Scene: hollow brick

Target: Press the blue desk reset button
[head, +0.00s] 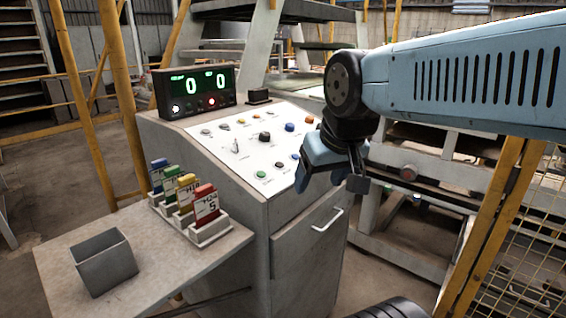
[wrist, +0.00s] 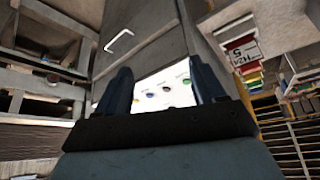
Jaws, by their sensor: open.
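The desk (head: 235,165) has a white sloped panel with coloured buttons and knobs. A large blue button (head: 289,127) sits toward the panel's back right. A smaller blue button (head: 295,156) is in the front row, right beside my gripper in the picture. I cannot read which one is labelled reset. My gripper (head: 329,180) is open and empty at the panel's right front edge, apart from the buttons as far as I can see. In the wrist view, the front-row blue button (wrist: 151,94) shows between the spread fingers, beside a dark one and a green one (wrist: 187,80).
A display (head: 195,90) showing two zeros stands behind the panel. A side shelf at left holds a rack of coloured cards (head: 205,205) and an open grey bin (head: 105,262). A drawer handle (head: 328,220) sticks out below the panel. Yellow rails stand at right.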

